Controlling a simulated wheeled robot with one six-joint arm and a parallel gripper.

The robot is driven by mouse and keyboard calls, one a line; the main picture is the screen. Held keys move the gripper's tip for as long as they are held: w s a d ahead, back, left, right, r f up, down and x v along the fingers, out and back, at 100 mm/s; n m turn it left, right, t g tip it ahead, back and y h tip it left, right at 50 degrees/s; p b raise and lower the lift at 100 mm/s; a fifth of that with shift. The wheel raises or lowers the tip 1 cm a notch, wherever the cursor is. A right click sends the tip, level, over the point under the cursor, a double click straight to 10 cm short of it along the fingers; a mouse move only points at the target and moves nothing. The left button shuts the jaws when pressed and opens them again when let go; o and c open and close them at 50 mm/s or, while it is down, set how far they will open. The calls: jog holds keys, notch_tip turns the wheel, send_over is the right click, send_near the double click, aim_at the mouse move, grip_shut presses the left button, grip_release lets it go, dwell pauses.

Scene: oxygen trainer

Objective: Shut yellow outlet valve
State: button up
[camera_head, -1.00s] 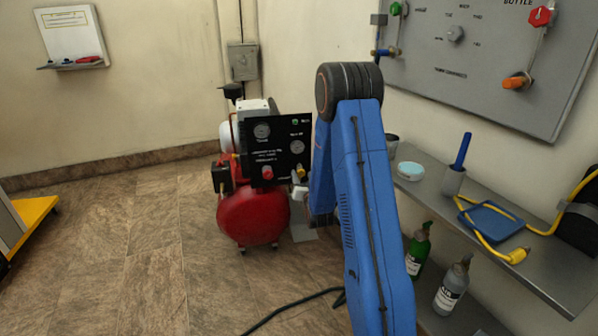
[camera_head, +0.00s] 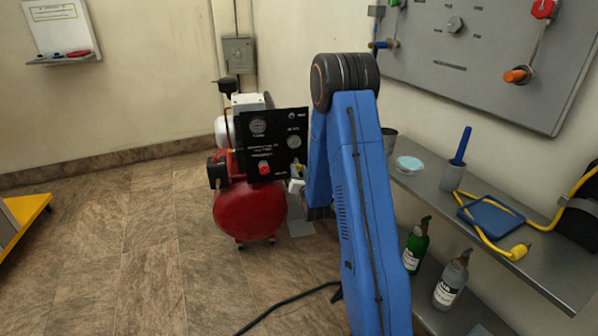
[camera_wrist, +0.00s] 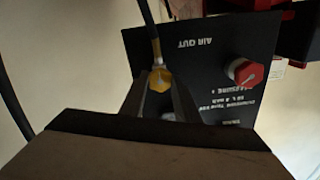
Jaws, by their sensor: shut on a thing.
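The yellow outlet valve (camera_wrist: 160,79) is on the black compressor panel (camera_wrist: 205,60), near the words AIR OUT, in the wrist view. My gripper (camera_wrist: 162,90) is shut on the yellow valve, with one finger on each side of it. In the head view my gripper (camera_head: 298,184) is at the lower right corner of the panel (camera_head: 262,145), mostly hidden by my arm. The panel belongs to the compressor with a red tank (camera_head: 250,208). A red knob (camera_wrist: 244,70) sits to the right of the valve in the wrist view.
A dark hose (camera_wrist: 149,25) runs to the valve. A steel shelf (camera_head: 545,262) with a blue tray and yellow hose is at the right, bottles below it. A grey wall panel (camera_head: 480,70) hangs above. The floor at left is mostly clear.

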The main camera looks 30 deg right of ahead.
jog(key=m, duration=0.8)
jog(key=shift+m, duration=0.3)
jog(key=m, duration=0.3)
jog(key=shift+d+f+m, duration=0.1)
jog(key=shift+m, duration=0.2)
jog(key=m, duration=0.4)
jog(key=shift+s+f+m, duration=0.1)
jog(key=shift+m, duration=0.2)
jog(key=m, duration=0.3)
jog(key=shift+m, duration=0.3)
jog(key=m, duration=0.3)
jog(key=shift+f+m, duration=0.1)
jog(key=shift+m, duration=0.2)
jog(key=m, duration=0.6)
jog(key=shift+m, duration=0.4)
